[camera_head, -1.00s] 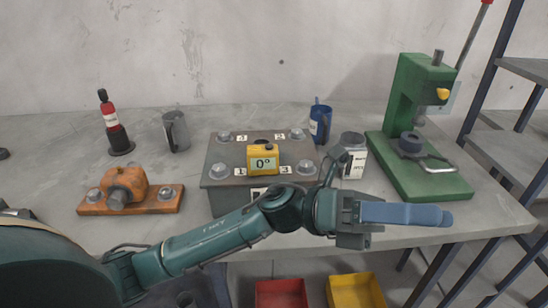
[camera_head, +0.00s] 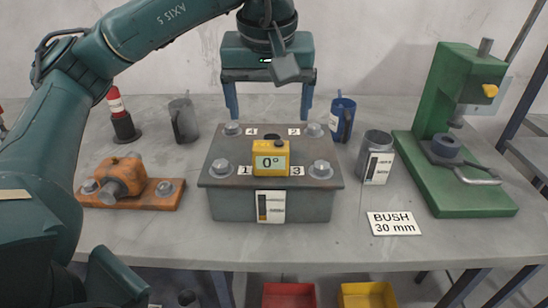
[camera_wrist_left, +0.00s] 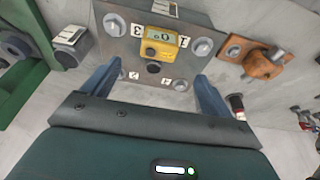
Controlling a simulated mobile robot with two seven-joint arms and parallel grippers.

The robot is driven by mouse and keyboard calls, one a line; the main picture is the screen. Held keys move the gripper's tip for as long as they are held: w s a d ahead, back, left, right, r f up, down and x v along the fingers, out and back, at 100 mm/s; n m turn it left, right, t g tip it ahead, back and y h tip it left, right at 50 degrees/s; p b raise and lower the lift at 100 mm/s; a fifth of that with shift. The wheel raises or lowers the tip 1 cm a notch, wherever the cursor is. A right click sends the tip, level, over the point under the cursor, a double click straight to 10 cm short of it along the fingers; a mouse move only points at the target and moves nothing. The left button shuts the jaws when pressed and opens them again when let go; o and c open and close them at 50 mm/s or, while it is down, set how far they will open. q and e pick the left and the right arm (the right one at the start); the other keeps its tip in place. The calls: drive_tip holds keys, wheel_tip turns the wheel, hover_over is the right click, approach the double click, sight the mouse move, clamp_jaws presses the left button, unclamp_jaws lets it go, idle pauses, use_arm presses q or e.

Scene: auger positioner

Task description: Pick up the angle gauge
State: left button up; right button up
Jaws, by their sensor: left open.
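The angle gauge (camera_head: 271,158) is a small yellow block with a pale face reading 0°. It sits upright on top of the grey bolted block (camera_head: 270,206), between the numbered corner bolts. It also shows in the left wrist view (camera_wrist_left: 161,45), upside down, beyond my fingertips. My left gripper (camera_head: 270,116) points down above and behind the gauge in the head view, with its two blue fingers wide apart and nothing between them. In the left wrist view the fingers (camera_wrist_left: 156,70) stand either side of the block's near part. My right gripper is not in view.
An orange clamp piece (camera_head: 122,180) lies left of the block. A grey mug (camera_head: 184,120), a blue mug (camera_head: 342,120) and a grey tin (camera_head: 376,158) stand around it. A green press (camera_head: 462,130) is at right. A BUSH 30 mm card (camera_head: 394,223) lies on clear table.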

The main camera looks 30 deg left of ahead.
sight(271, 145)
use_arm(q)
drive_tip(key=x, duration=1.1)
drive_tip(key=shift+w+a+f, duration=0.2)
drive_tip(key=shift+w+f, duration=0.1)
drive_tip(key=shift+f, duration=0.2)
drive_tip(key=shift+c, duration=0.2)
drive_tip(key=c, duration=1.2)
drive_tip(key=shift+r, duration=0.1)
drive_tip(key=shift+c, duration=0.2)
